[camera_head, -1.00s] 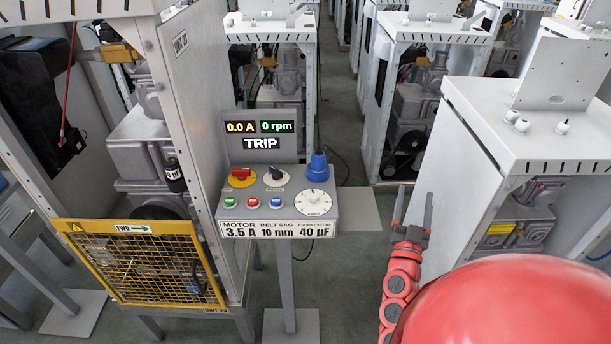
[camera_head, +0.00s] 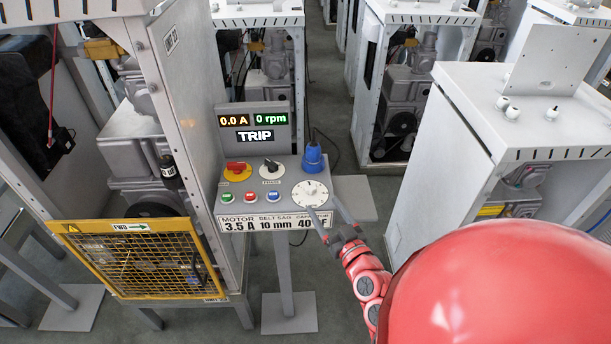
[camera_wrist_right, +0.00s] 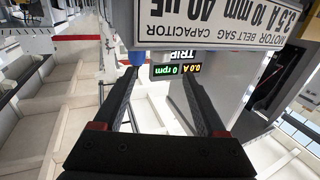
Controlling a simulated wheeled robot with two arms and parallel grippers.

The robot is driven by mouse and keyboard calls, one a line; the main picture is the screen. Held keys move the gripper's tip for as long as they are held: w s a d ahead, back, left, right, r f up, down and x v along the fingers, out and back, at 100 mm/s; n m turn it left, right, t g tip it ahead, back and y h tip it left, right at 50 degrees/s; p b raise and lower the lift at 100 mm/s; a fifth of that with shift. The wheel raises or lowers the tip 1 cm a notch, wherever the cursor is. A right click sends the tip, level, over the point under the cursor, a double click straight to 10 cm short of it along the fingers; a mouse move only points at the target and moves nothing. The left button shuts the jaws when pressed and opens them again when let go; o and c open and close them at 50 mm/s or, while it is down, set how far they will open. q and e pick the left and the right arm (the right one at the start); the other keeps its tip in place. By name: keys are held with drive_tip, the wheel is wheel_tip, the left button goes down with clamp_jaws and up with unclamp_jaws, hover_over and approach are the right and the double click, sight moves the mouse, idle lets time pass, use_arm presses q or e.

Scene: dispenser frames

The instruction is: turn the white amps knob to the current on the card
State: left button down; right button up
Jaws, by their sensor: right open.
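The white round amps knob (camera_head: 310,193) sits at the right of the grey control panel (camera_head: 206,208), with small markings around its dial that are too small to read. The white card (camera_head: 266,225) on the panel's front edge reads MOTOR 3.5 A, BELT SAG 10 mm, and a capacitor value partly covered by my gripper. My right gripper (camera_head: 323,206) is open and empty, its fingertips just in front of the knob's lower right; contact cannot be told. In the right wrist view the card (camera_wrist_right: 210,22) appears upside down beyond the open fingers (camera_wrist_right: 157,78). My left gripper is out of view.
The display (camera_head: 254,126) reads 0.0 A, 0 rpm, TRIP. A blue plug (camera_head: 312,158) stands behind the knob. A red switch (camera_head: 236,167), a black selector (camera_head: 270,165) and small coloured buttons are to its left. A yellow mesh guard (camera_head: 140,262) stands left; a white cabinet (camera_head: 440,150) stands right.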

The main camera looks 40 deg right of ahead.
sight(308, 183)
drive_tip(key=w+p, duration=0.1)
drive_tip(key=w, duration=0.2)
drive_tip(key=w+d+p, duration=0.1)
drive_tip(key=w, duration=0.2)
drive_tip(key=w+p, duration=0.1)
drive_tip(key=w, duration=0.3)
drive_tip(key=shift+d+r+p, duration=0.1)
drive_tip(key=shift+d+p, duration=0.2)
drive_tip(key=shift+p, duration=0.1)
drive_tip(key=shift+w+d, duration=0.2)
drive_tip(key=shift+w, duration=0.7)
clamp_jaws()
